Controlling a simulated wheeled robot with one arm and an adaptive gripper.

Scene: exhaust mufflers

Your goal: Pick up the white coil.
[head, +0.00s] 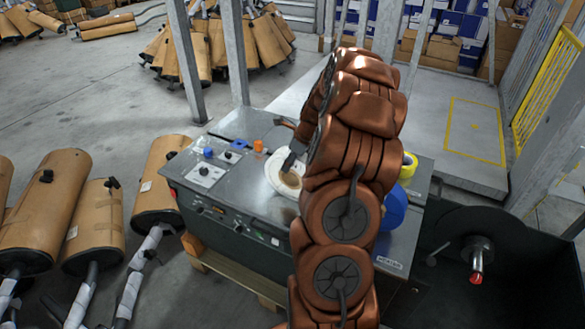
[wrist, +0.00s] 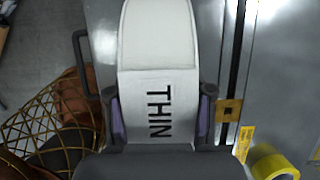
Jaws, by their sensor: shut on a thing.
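The white coil (head: 273,178) is a white ring with a tan middle, at the metal worktop in the head view. In the wrist view the white coil (wrist: 157,40) fills the middle, with the black word THIN on its side. My gripper (wrist: 160,118) has one finger on each side of it and is shut on it. In the head view my gripper (head: 292,162) is at the coil's right side, partly hidden by my arm. I cannot tell whether the coil touches the worktop.
On the worktop (head: 240,125) are an orange piece (head: 258,146), a blue knob (head: 208,153), a yellow tape roll (head: 409,165) and a blue round thing (head: 392,208) behind my arm. Wrapped mufflers (head: 98,215) stand at left. A dark machine (head: 500,245) stands at right.

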